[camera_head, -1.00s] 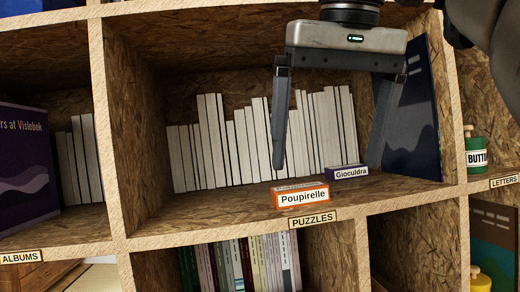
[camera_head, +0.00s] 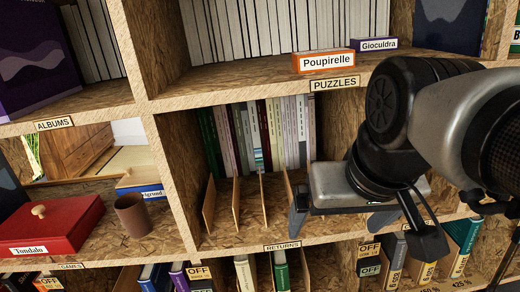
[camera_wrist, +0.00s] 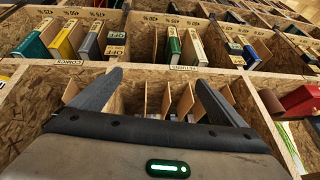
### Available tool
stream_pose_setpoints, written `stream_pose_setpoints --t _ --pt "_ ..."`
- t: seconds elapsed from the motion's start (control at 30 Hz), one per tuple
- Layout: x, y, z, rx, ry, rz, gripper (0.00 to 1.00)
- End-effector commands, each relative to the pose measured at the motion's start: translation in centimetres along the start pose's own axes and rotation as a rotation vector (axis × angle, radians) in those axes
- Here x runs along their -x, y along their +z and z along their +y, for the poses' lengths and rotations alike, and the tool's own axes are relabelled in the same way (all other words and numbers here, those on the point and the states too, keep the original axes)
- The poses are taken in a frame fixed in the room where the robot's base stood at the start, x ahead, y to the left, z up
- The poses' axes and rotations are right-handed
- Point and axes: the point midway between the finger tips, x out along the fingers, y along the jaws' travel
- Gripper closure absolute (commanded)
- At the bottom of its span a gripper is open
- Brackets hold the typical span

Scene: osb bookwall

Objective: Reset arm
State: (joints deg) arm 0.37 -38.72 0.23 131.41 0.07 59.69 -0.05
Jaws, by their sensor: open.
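My gripper (camera_head: 340,218) is in front of the compartment above the "RETURNS" label in the head view. Its two dark fingers are spread apart with nothing between them. The fingers also show open and empty in the wrist view (camera_wrist: 160,78), pointing toward the shelving. The orange "Poupirelle" box (camera_head: 324,62) stands on the "PUZZLES" shelf, with the purple "Gioculdra" box (camera_head: 374,45) to its right. Part of my arm covers the right side of the head view and hides shelving behind it.
Thin wooden dividers (camera_head: 237,205) stand in the returns compartment beside my gripper, with books (camera_head: 260,135) behind. A red "Tondalo" box (camera_head: 52,225) and a brown cup (camera_head: 131,214) sit to the left.

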Motion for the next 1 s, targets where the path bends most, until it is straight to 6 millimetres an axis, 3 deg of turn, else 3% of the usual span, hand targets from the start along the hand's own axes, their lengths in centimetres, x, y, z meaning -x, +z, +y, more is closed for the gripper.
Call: stream_pose_setpoints --t 0.03,0.1,0.2,1.0 --pt "-1.5 1.7 0.0 0.001 -0.001 0.000 0.05" --pt "-3.0 3.2 0.0 0.001 -0.002 0.006 0.05" --pt "-4.2 4.4 0.0 0.002 -0.002 0.011 0.05" --pt "-4.5 4.6 0.0 0.002 -0.003 0.010 0.05"
